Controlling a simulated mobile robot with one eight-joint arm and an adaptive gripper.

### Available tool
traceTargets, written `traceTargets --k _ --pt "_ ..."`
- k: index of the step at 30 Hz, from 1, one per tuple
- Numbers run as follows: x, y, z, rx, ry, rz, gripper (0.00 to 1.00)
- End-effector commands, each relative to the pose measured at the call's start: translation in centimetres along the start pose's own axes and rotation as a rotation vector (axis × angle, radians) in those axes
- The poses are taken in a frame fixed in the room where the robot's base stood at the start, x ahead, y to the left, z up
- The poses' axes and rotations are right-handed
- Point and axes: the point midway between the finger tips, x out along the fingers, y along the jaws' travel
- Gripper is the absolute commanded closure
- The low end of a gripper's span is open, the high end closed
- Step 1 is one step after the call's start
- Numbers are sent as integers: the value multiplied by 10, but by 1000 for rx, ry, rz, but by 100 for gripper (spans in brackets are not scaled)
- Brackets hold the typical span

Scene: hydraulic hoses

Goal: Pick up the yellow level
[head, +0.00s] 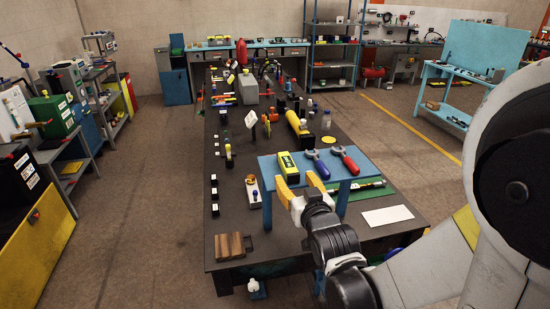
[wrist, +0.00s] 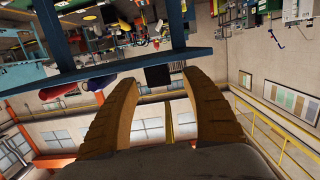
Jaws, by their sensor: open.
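The yellow level (head: 288,166), a yellow and black block, lies on the raised blue stand (head: 334,167) at the near end of the dark workbench. My gripper (head: 298,183) is open, with its fingers apart and nothing seen held between them. In the head view its fingertips are just below and right of the level, by the stand's front edge; I cannot tell the height gap. The wrist view is turned over and shows both fingers (wrist: 158,84) with the blue stand's edge (wrist: 100,71) across them.
A blue-handled tool (head: 317,163) and a red-handled tool (head: 345,160) lie right of the level on the stand. A white sheet (head: 388,216) and a brown wooden block (head: 230,246) lie on the dark workbench (head: 285,235). The bench's front middle is mostly clear.

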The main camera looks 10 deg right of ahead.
Motion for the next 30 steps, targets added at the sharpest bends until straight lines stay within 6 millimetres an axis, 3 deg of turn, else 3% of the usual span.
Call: traceTargets --k 3,10,16,24,26,30 --pt "21 0 1 0 -1 0 44" --pt "41 2 -2 1 -1 1 44" --pt "73 3 -4 0 -2 0 44" --pt "80 3 -5 0 -2 -1 44" --pt "80 3 -5 0 -2 -1 58" --pt "80 3 -5 0 -2 -1 100"
